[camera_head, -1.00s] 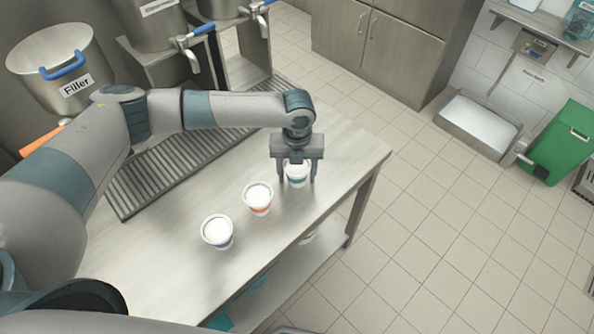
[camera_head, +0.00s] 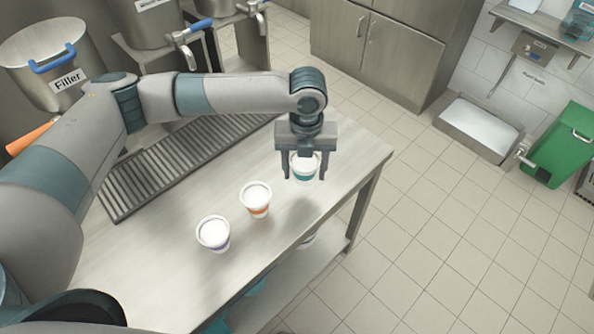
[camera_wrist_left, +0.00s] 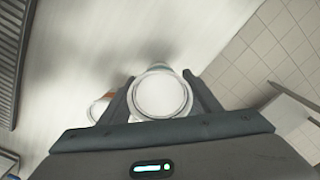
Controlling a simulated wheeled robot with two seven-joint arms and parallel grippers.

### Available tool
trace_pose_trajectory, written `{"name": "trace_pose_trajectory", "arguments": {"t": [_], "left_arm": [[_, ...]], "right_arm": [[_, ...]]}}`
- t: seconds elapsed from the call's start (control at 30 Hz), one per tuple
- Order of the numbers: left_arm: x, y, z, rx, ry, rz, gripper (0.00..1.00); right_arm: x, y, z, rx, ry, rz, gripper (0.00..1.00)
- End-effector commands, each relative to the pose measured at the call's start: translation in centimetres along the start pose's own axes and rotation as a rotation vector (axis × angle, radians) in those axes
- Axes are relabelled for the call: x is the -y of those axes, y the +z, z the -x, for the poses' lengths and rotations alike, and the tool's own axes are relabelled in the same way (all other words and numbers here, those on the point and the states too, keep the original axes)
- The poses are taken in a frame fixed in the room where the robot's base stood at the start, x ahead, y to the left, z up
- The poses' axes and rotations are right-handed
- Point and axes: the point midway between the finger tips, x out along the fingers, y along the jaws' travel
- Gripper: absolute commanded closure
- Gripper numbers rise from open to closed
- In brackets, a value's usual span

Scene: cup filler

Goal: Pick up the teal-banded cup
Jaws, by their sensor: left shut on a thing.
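The teal-banded cup (camera_head: 304,170) is white with a teal band and pale contents. My left gripper (camera_head: 304,176) is shut on it, one finger on each side. The cup appears raised above the steel table near its right end. In the left wrist view the cup (camera_wrist_left: 160,96) sits between the two fingers, seen from above, upright as far as I can tell. My right gripper is not in view.
An orange-banded cup (camera_head: 256,200) and a purple-banded cup (camera_head: 213,233) stand on the steel table (camera_head: 150,265) to the left. A slotted drain grate (camera_head: 165,172) runs along the back. Filler pots (camera_head: 45,65) stand behind it.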

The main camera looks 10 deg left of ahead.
Motion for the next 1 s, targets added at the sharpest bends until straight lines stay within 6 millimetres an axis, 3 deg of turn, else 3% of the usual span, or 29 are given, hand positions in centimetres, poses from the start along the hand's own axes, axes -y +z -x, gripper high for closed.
{"name": "trace_pose_trajectory", "arguments": {"t": [0.2, 0.4, 1.0], "left_arm": [[2.3, -3.5, 2.3, 0.002, -0.002, -0.005, 0.69], [3.7, -5.7, 3.9, 0.0, -0.001, -0.002, 0.69], [4.2, -6.6, 4.7, 0.0, 0.0, 0.001, 0.69]], "right_arm": [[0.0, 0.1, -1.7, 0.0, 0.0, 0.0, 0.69], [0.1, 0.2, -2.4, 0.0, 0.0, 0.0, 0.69], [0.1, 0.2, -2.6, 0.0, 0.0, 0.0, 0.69]]}}
